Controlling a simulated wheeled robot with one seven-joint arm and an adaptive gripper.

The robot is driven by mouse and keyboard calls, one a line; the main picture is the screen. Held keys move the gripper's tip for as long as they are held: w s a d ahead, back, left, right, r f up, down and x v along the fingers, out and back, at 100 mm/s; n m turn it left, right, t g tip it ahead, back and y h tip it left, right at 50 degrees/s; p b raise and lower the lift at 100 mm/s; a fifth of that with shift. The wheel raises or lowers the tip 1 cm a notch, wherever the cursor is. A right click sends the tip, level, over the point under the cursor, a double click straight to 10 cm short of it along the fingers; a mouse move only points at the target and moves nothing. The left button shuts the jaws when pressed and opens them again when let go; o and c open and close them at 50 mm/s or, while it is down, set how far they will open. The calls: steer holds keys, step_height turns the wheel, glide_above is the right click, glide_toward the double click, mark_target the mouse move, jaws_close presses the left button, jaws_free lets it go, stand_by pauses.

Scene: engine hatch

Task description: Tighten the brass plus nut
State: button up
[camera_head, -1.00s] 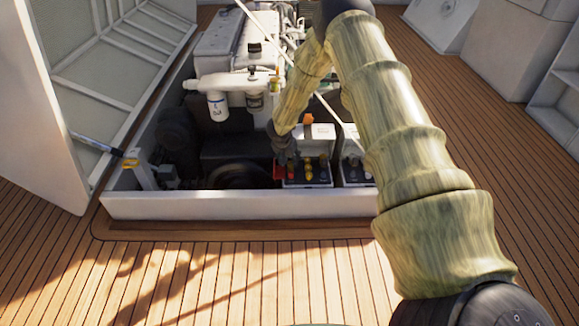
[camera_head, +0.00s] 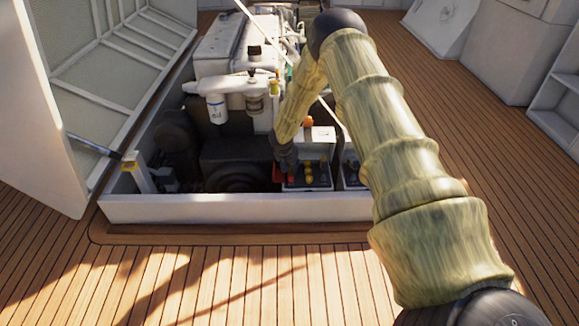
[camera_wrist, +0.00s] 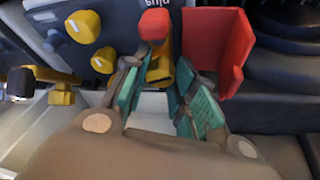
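The brass plus nut (camera_wrist: 160,68) shows in the wrist view below a red-capped end (camera_wrist: 154,24), next to partly cut-off "plus" lettering on the battery. An upright red cover (camera_wrist: 215,45) stands just to its right. My gripper (camera_wrist: 164,82) has its teal pads apart, one on each side of the brass part. I cannot tell whether either pad touches it. In the head view my gripper (camera_head: 286,158) points down at the left end of the front battery (camera_head: 318,178), beside a bit of red. The nut itself is hidden there.
Yellow caps (camera_wrist: 83,27) and a black-ended brass terminal (camera_wrist: 60,94) lie left of my gripper in the wrist view. The white hatch rim (camera_head: 230,208) stands in front. The engine (camera_head: 225,50) is behind, and the open hatch lid (camera_head: 110,70) is at left.

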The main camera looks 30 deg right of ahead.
steer(key=shift+a+r+p, duration=0.1)
steer(key=shift+r+p, duration=0.1)
steer(key=shift+p, duration=0.4)
steer(key=shift+a+m+p, duration=0.1)
steer(key=shift+m+p, duration=0.4)
steer(key=shift+p, duration=0.35)
steer(key=shift+w+p, duration=0.1)
steer(key=shift+p, duration=0.35)
steer(key=shift+w+f+m+g+h+p, duration=0.1)
steer(key=shift+m+g+h+p, duration=0.35)
steer(key=shift+m, duration=0.65)
